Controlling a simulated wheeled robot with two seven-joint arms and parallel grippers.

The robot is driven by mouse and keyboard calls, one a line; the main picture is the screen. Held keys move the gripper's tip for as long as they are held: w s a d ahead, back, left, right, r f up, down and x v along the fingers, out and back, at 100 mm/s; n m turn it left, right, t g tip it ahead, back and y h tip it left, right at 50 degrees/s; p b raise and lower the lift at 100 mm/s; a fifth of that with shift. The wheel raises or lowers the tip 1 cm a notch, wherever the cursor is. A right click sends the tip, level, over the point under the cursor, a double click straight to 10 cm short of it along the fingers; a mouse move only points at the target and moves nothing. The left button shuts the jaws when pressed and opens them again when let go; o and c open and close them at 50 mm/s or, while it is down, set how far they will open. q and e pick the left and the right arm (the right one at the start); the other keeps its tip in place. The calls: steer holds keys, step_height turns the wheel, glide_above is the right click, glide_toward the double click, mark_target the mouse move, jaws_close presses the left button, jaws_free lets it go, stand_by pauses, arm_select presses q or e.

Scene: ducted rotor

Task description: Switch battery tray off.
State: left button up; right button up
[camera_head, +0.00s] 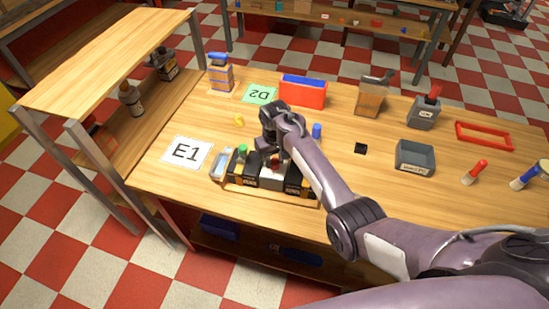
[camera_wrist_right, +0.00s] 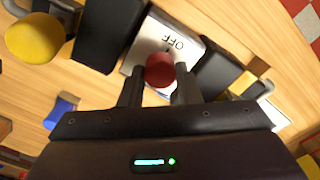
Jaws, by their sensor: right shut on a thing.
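The battery tray (camera_head: 232,187) is a low wooden tray near the table's front left, holding black blocks and a white switch box (camera_head: 269,181). My right gripper (camera_head: 275,159) reaches down over the tray. In the wrist view the fingers of my right gripper (camera_wrist_right: 159,82) are shut on the red knob, one on each side. Much of the switch box is hidden by the gripper. My left gripper is not in view.
A card marked E1 (camera_head: 187,152) lies left of the tray, and a green D2 card (camera_head: 260,95) lies behind. A red bin (camera_head: 302,92), a blue cylinder (camera_head: 317,131) and a grey bin (camera_head: 415,157) stand around. A wooden shelf (camera_head: 105,58) stands at left.

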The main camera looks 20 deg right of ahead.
steer(key=n+p, duration=0.1)
steer(key=n, duration=0.2)
steer(key=shift+r+n+p, duration=0.1)
steer(key=shift+n+p, duration=0.2)
steer(key=n+p, duration=0.1)
steer(key=n, duration=0.3)
steer(key=shift+n, duration=0.3)
steer(key=n, duration=0.4)
steer(key=shift+n, duration=2.6)
steer(key=o, duration=1)
